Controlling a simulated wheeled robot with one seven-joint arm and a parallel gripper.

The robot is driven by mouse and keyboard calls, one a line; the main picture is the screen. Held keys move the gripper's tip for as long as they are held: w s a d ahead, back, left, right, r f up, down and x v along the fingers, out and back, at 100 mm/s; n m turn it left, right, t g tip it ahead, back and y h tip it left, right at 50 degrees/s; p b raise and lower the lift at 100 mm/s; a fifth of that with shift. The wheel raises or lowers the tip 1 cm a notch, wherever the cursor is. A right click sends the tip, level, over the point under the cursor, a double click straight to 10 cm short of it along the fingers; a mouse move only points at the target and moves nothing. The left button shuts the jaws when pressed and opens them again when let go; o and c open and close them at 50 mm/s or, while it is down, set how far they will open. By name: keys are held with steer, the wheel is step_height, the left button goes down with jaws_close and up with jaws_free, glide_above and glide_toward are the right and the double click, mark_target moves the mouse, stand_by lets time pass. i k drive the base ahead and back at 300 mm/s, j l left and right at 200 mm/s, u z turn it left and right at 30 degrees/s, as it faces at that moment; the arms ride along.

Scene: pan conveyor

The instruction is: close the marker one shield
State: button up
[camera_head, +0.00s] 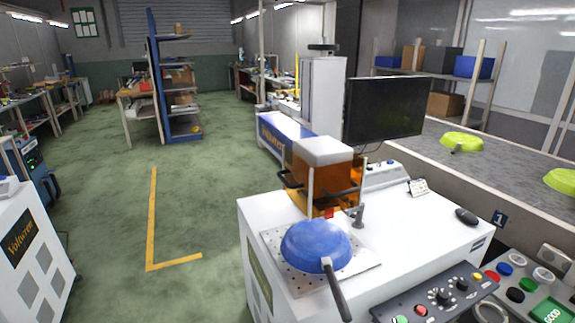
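The shield (356,178) is an orange see-through cover with a white top, on the marker at the centre right. Dark handles show at its lower front and left side. It stands behind the blue pan (316,243) and does not cover it. The pan lies upside down on a perforated metal plate (283,277), its dark handle pointing toward the front. A small blue sign with the number 1 (500,218) is on the right side of the marker's white bench (425,216). My gripper is not in view.
A monitor (385,109) stands behind the bench. A mouse (466,216) and a control box (436,298) are at its right and front. Green pans (461,142) lie on the conveyor (500,172) at right. The green floor at left is open, near a blue shelf (158,80).

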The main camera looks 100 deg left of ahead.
mark_target(292, 181)
steer(key=u, duration=2.2)
